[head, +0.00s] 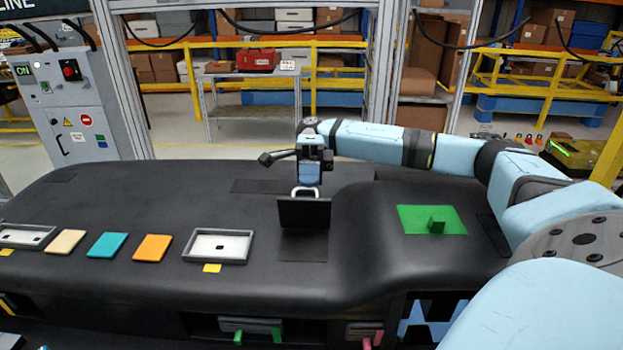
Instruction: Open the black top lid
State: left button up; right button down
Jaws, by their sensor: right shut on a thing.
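The black top lid (304,213) is a small dark panel at the middle of the dashboard (120,195). It stands raised and roughly upright, with its face toward me. A dark rectangular area (303,247) lies on the dashboard just in front of it. A white handle (297,192) shows at the lid's top edge. My right gripper (306,187) comes down from above, behind the lid's top edge, and is shut on the handle. The fingertips are small and partly hidden here. My left gripper is not in view.
A green panel (447,219) with a green knob lies on the dashboard to the right. To the left are a grey tray (190,246) and orange (152,248), teal (107,245) and cream (65,242) tiles. A drawer with a green handle (277,335) is in the front below.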

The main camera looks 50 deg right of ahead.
jog(key=shift+f, duration=0.3)
jog(key=c, duration=1.2)
grip_release()
jog(key=shift+w, duration=0.1)
jog(key=shift+r, duration=0.1)
jog(key=shift+w+d, duration=0.2)
jog(key=shift+d, duration=0.1)
jog(key=v, duration=0.2)
jog(key=p+v, duration=0.1)
jog(key=v, duration=0.1)
jog(key=shift+r+p, duration=0.25)
jog(key=shift+p, duration=0.05)
jog(key=p+v, duration=0.1)
jog(key=p, duration=0.4)
jog(key=shift+w+d+r, duration=0.1)
jog(key=shift+w+d, duration=0.1)
jog(key=shift+w, duration=0.2)
jog(key=shift+w+d+p, duration=0.15)
jog(key=shift+d+p, duration=0.15)
jog(key=shift+p, duration=0.4)
jog(key=shift+d+f, duration=0.15)
jog(key=shift+f, duration=0.05)
